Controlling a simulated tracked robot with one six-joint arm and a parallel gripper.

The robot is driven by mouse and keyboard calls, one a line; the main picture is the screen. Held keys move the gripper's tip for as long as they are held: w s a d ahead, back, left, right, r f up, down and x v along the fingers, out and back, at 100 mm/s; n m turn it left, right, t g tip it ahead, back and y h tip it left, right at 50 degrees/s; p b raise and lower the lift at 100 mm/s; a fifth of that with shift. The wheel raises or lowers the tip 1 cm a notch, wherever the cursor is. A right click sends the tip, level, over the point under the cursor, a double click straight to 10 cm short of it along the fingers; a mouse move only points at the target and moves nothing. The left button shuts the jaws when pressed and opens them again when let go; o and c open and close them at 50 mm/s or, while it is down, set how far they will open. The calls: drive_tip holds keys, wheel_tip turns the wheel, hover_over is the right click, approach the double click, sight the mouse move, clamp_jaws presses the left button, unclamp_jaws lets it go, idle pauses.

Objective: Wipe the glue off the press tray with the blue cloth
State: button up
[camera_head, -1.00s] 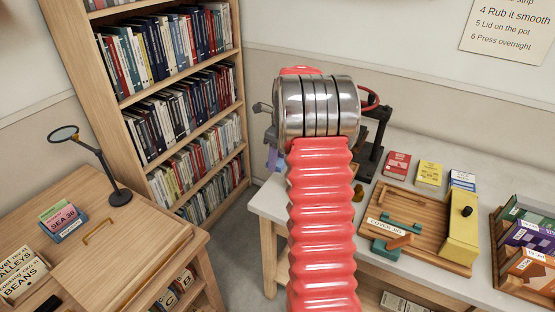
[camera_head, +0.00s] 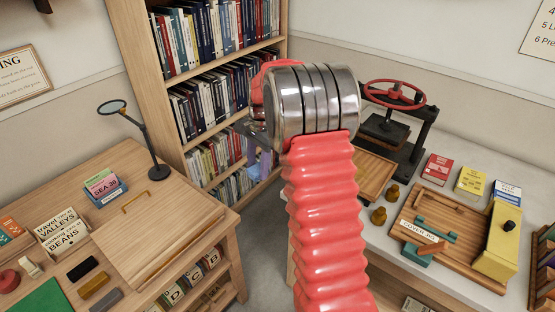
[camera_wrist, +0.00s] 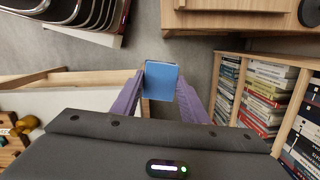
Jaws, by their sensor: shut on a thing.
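My gripper (camera_wrist: 160,94) has purple fingers shut on the blue cloth (camera_wrist: 160,76), a small flat folded pad in the wrist view. In the head view my gripper (camera_head: 260,158) is largely behind my red and steel arm, in front of the bookcase. The cloth cannot be made out there. A shallow wooden tray (camera_head: 374,178), likely the press tray, lies on the white bench in front of the black press (camera_head: 402,120) with its red wheel. My arm covers its left part. I see no glue on the part that shows. The gripper is apart from the tray.
The white bench (camera_head: 465,165) also bears brass weights (camera_head: 385,206), a wooden cover jig board (camera_head: 440,232), a yellow box (camera_head: 497,243) and small books. A full bookcase (camera_head: 215,90) stands behind the gap.

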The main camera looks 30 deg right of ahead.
drive_tip(key=s+a+f+n+g+h, duration=0.1)
drive_tip(key=s+a+n, duration=0.1)
drive_tip(key=a+n, duration=1.4)
drive_tip(key=shift+a, duration=1)
